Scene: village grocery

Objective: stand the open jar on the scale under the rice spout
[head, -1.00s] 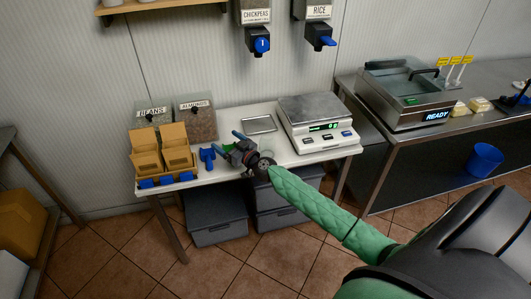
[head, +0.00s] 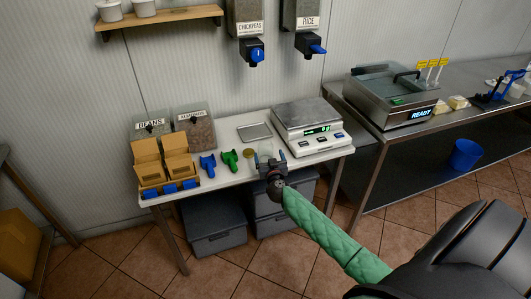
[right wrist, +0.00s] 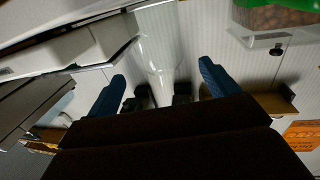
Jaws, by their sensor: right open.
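The white scale (head: 315,145) with its grey plate stands at the right end of the white table. The rice dispenser (head: 307,20) hangs on the wall above it, with a blue-handled spout (head: 311,48). A clear glass jar (right wrist: 158,45) shows between the fingers of my right gripper (right wrist: 158,90) in the right wrist view. The fingers are apart, with space on both sides of the jar. In the head view my right gripper (head: 272,160) is at the table's front edge, left of the scale, and mostly hides the jar. My left gripper is out of view.
A blue scoop (head: 207,164), a green scoop (head: 230,160) and a small round brass-coloured disc (head: 249,154) lie left of my right gripper. A flat metal tray (head: 255,132) lies behind. The chickpea dispenser (head: 246,18) hangs left of the rice one.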

